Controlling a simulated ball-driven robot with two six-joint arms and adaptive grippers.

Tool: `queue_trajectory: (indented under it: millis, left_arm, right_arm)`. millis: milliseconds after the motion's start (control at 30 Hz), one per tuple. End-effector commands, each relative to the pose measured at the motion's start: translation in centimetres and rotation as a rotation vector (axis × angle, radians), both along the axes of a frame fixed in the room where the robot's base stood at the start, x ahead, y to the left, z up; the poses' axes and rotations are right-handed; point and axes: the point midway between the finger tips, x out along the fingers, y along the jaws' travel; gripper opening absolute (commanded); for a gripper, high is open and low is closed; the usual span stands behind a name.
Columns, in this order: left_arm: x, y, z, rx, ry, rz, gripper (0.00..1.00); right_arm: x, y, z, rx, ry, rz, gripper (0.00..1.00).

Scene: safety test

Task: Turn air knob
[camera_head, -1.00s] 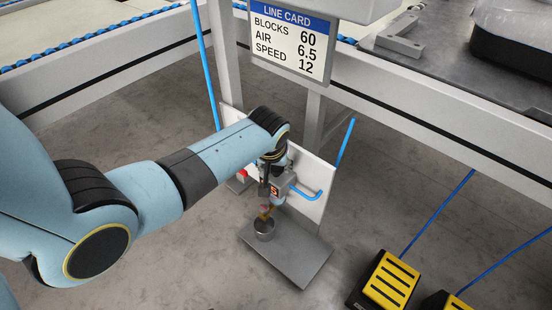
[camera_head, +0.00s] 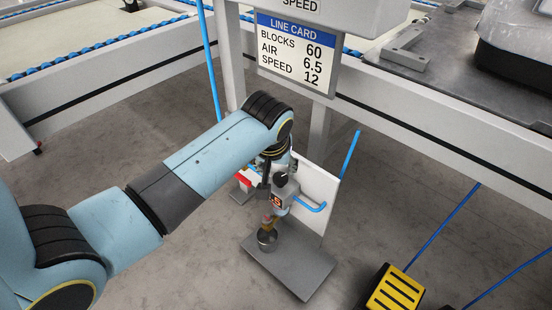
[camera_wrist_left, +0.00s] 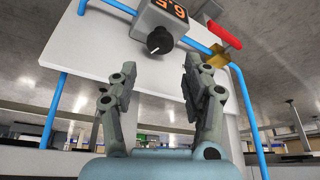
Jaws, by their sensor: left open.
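The black air knob (camera_head: 281,180) sits on a grey regulator box (camera_head: 285,196) fixed to the white upright panel (camera_head: 322,190). In the left wrist view the knob (camera_wrist_left: 160,41) lies just beyond my fingertips, between them and apart from them. Above it the orange display (camera_wrist_left: 172,9) shows upside down and seems to read 6.5. My left gripper (camera_wrist_left: 160,68) is open and empty. My right gripper is not in view.
A red valve handle (camera_wrist_left: 225,35) and blue hoses (camera_wrist_left: 245,110) are close to the gripper. The line card (camera_head: 296,55) reads AIR 6.5. A grey base plate (camera_head: 300,272) with a metal cup lies below. A yellow pedal (camera_head: 394,290) stands on the floor at right.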

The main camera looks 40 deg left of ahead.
Motion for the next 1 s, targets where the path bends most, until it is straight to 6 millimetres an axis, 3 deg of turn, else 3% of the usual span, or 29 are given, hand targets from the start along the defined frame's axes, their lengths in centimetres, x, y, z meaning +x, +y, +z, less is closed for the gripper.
queue_trajectory:
  millis: [133, 333, 867, 1000]
  left_arm:
    - [-0.9, -0.4, 2.4, -0.001, -0.001, 0.001, 0.49]
    - [-1.4, -0.6, 3.6, 0.0, 0.001, 0.0, 0.49]
    - [-1.5, -0.6, 3.6, 0.0, 0.002, 0.0, 0.49]
    - [-4.1, -0.4, 1.8, 0.003, 0.051, 0.0, 0.49]
  right_arm:
    - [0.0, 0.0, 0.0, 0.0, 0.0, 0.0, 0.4]
    - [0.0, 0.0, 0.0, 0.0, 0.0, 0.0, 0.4]
    - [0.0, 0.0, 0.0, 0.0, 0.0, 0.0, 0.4]
    - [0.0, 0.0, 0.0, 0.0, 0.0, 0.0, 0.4]
